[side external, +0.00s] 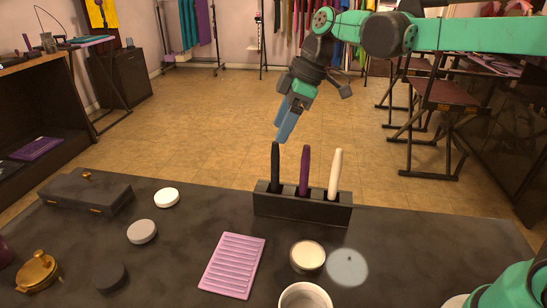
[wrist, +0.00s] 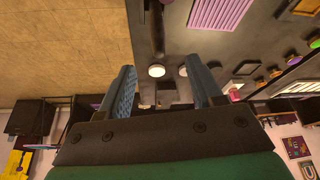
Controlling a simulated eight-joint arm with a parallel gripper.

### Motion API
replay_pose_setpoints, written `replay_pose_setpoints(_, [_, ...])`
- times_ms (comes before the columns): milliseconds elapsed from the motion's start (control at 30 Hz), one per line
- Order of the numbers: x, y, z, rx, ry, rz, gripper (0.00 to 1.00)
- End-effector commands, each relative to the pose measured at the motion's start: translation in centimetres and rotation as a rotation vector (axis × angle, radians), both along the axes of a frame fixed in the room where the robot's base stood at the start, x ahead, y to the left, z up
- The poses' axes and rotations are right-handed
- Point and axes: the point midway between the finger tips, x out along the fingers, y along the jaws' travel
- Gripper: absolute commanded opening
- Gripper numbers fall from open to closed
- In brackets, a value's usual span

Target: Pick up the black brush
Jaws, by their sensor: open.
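The black brush (side external: 275,166) stands upright in the left slot of a dark holder (side external: 303,209) on the dark table in the side view. A purple brush (side external: 304,170) stands in the middle slot and a cream brush (side external: 335,173) in the right slot. My gripper (side external: 284,122) is open and empty, tilted downward just above the black brush's top and apart from it. In the wrist view its two blue fingers (wrist: 160,68) are spread. A dark upright shape shows above them there; I cannot tell whether it is the black brush.
A pink ridged tray (side external: 233,265) lies in front of the holder, also in the wrist view (wrist: 218,14). A cream jar (side external: 307,257) stands to its right. Round discs (side external: 142,231) and a dark box (side external: 87,192) are at left. Space above the table is open.

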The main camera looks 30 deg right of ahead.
Motion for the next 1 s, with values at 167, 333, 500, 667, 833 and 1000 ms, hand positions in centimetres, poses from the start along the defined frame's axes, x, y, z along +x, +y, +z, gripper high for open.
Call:
replay_pose_setpoints(167, [0.0,0.0,-2.4,-0.001,-0.001,-0.003,0.59])
replay_pose_setpoints(333, [0.3,0.4,-3.9,-0.001,-0.001,-0.002,0.59])
replay_pose_setpoints(500, [0.7,1.2,-6.2,-0.001,-0.001,-0.003,0.59])
replay_pose_setpoints(667, [1.0,1.7,-7.6,-0.001,-0.001,-0.003,0.59])
replay_pose_setpoints(833, [1.1,1.8,-7.9,-0.001,-0.001,-0.004,0.59])
replay_pose_setpoints(1000, [1.1,1.8,-7.9,-0.001,-0.001,-0.004,0.45])
